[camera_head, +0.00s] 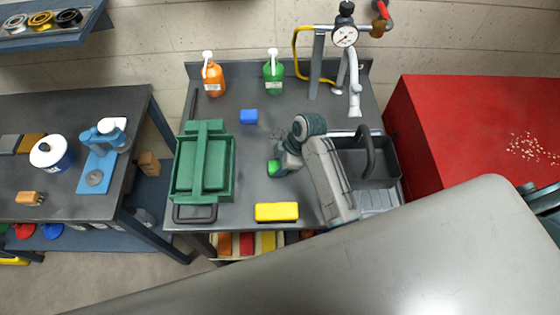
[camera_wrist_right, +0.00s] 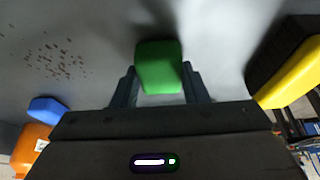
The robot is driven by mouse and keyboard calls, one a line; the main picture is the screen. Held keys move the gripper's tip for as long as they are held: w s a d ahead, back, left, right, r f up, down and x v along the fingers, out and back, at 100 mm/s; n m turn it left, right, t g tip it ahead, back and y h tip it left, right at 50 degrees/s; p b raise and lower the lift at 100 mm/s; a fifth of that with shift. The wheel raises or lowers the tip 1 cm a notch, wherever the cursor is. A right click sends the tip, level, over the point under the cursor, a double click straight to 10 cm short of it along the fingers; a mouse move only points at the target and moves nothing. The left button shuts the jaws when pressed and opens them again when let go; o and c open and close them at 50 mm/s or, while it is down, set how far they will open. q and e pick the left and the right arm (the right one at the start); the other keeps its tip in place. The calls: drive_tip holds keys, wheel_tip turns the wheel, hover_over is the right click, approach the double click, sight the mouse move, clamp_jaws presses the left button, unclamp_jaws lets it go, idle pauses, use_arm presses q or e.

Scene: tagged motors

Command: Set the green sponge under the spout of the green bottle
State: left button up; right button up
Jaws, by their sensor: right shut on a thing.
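The green sponge (camera_head: 273,168) is between the fingers of my right gripper (camera_head: 279,164), over the middle of the grey worktop. The wrist view shows the green block (camera_wrist_right: 159,68) with a finger on each side; I cannot tell its height above the worktop. The green bottle (camera_head: 274,77) stands upright at the back of the worktop, with a white pump spout on top. It is well behind the sponge and apart from it. My left gripper is not in view.
An orange bottle (camera_head: 213,78) stands left of the green one. A blue block (camera_head: 249,116) lies in front of them. A green toolbox (camera_head: 184,190) is at left, a yellow block (camera_head: 277,212) at the front edge, and a dark basin (camera_head: 381,182) at right. Worktop before the green bottle is clear.

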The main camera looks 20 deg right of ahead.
drive_tip(key=shift+s+f, duration=0.1)
drive_tip(key=shift+f, duration=0.05)
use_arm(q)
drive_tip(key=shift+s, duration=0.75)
use_arm(e)
drive_tip(key=o, duration=0.9)
